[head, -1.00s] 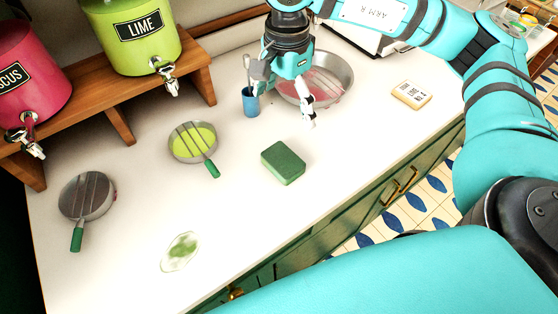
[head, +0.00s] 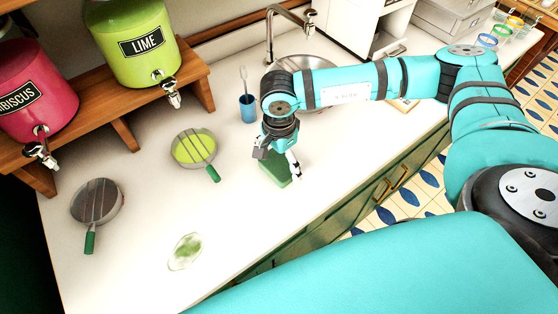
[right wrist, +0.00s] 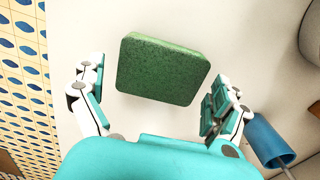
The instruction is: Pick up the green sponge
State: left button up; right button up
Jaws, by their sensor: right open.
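The green sponge (head: 273,171) is a thick rounded block lying flat on the white counter. In the head view my right gripper (head: 277,166) is above it and hides part of it. In the right wrist view the sponge (right wrist: 163,70) shows whole, a little beyond the fingertips. My right gripper (right wrist: 157,92) is open and empty, with one finger to each side of the sponge's line. I cannot see any contact. My left gripper is out of the head view.
A blue cup (head: 248,108) with a utensil stands left of the gripper; it also shows in the right wrist view (right wrist: 268,142). A green-handled strainer (head: 193,147) and a grey one (head: 97,202) lie left. A green spill (head: 185,251) marks the front counter. A sink (head: 305,62) is behind.

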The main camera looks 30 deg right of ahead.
jog(key=shift+w+f, duration=0.1)
jog(key=shift+f, duration=0.85)
jog(key=shift+c, duration=0.3)
jog(key=c, duration=0.4)
jog(key=shift+r, duration=0.15)
